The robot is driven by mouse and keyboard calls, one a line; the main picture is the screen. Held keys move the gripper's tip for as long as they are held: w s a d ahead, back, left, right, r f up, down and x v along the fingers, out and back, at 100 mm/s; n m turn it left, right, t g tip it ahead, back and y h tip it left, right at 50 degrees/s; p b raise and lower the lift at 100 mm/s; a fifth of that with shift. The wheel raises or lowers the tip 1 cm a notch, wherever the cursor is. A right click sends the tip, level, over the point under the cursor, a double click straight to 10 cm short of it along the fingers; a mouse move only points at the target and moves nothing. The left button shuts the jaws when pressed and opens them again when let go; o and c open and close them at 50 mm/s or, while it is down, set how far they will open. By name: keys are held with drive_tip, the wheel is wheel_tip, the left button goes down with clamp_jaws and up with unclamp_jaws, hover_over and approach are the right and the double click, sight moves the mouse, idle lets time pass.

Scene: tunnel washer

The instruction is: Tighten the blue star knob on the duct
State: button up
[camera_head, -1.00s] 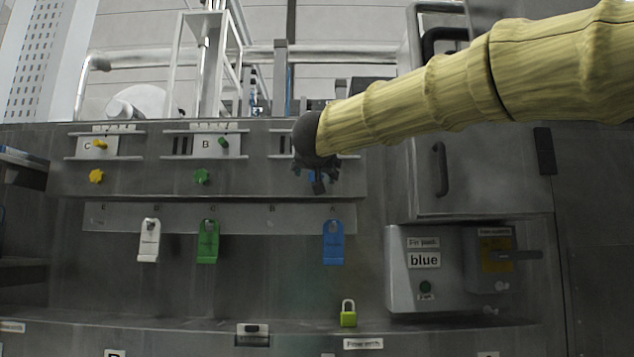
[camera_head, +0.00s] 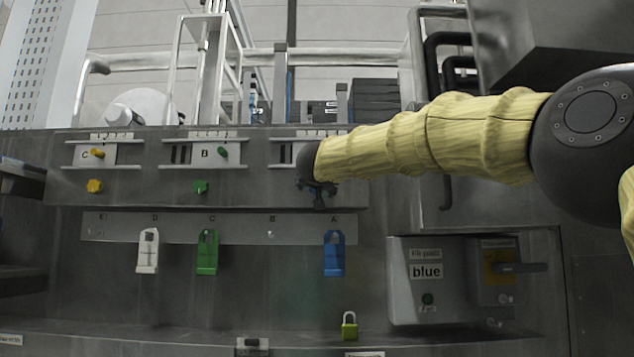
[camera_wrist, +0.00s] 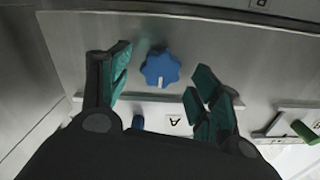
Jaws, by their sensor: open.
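The blue star knob (camera_wrist: 160,69) shows in the wrist view on the grey metal panel, with a white mark on its face. My gripper (camera_wrist: 160,85) is open, with teal-padded fingers on the left and right of the knob. I see no contact between the fingers and the knob. In the head view my gripper (camera_head: 317,196) is in front of the right end of the duct panel and hides the blue knob.
A yellow star knob (camera_head: 95,186) and a green one (camera_head: 200,187) sit left on the same panel. Below hang white (camera_head: 148,251), green (camera_head: 207,252) and blue (camera_head: 334,254) tags. A control box (camera_head: 428,300) and a green padlock (camera_head: 349,325) are lower right.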

drive_tip(key=shift+w, duration=0.3)
drive_tip(key=shift+s, duration=0.1)
drive_tip(key=shift+c, duration=0.4)
drive_tip(key=c, duration=0.9)
drive_tip(key=shift+c, duration=0.2)
